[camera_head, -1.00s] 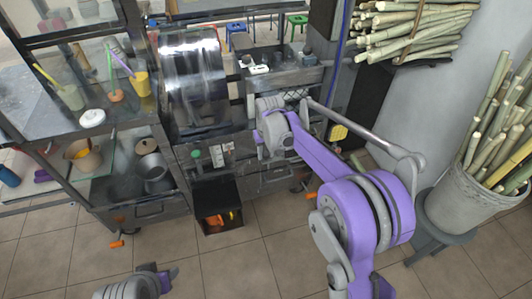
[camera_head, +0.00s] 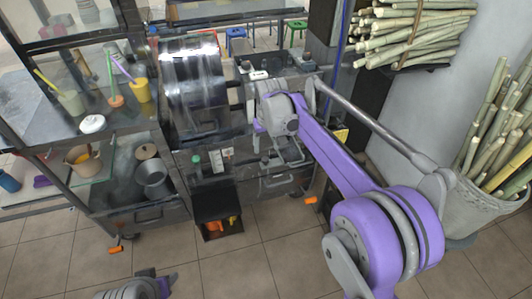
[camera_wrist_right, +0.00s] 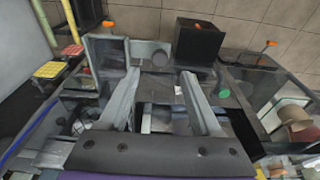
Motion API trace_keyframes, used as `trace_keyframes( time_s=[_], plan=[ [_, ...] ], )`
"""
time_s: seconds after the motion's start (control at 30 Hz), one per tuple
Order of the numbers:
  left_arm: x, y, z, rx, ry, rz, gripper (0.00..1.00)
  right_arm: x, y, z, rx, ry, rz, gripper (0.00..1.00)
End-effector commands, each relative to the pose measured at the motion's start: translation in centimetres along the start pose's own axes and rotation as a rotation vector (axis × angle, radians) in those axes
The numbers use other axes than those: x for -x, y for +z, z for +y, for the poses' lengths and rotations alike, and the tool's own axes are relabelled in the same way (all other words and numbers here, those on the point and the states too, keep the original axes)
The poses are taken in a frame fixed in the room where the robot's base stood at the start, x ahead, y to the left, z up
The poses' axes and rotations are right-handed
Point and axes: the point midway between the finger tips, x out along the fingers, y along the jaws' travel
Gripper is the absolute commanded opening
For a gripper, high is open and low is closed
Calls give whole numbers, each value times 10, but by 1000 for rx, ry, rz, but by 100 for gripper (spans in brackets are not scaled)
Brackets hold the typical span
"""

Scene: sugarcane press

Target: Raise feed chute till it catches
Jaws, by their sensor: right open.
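The press (camera_head: 195,90) stands on the metal cart, with its dark shiny drum at centre left. A grey, tray-like metal piece, seemingly the feed chute, hangs at the cart's front; it shows in the right wrist view (camera_wrist_right: 105,52). My right gripper (camera_head: 279,152) is at the cart front, right of the green button. In the right wrist view its two fingers (camera_wrist_right: 163,85) are spread with nothing held between them. A grey plate with a round knob lies just beyond the tips; contact cannot be told. My left gripper (camera_head: 166,279) is partly visible at the bottom left, away from the press.
A green button (camera_head: 196,158) and switch panel sit left of my right gripper. A dark open bin (camera_head: 217,213) is below. Cane bundles (camera_head: 415,30) and a cane bucket (camera_head: 470,190) stand right. Cups and pots fill the left shelves. The tiled floor in front is clear.

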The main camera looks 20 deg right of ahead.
Motion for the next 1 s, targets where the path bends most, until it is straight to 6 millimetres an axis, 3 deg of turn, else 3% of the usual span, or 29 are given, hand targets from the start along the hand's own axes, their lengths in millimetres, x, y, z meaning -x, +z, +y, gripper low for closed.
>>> trace_keyframes(
  time_s=[0.2,0.77,0.87,1.0],
  plan=[
    [1,-1,0,0,0,1,50,24,0,0,0,0,0,65],
    [1,-1,0,0,0,1,50,27,1,0,0,0,1,65],
    [1,-1,0,0,0,1,50,32,10,1,-1,0,9,65],
    [2,-2,0,0,0,1,50,48,45,3,-6,1,46,65]
  ],
)
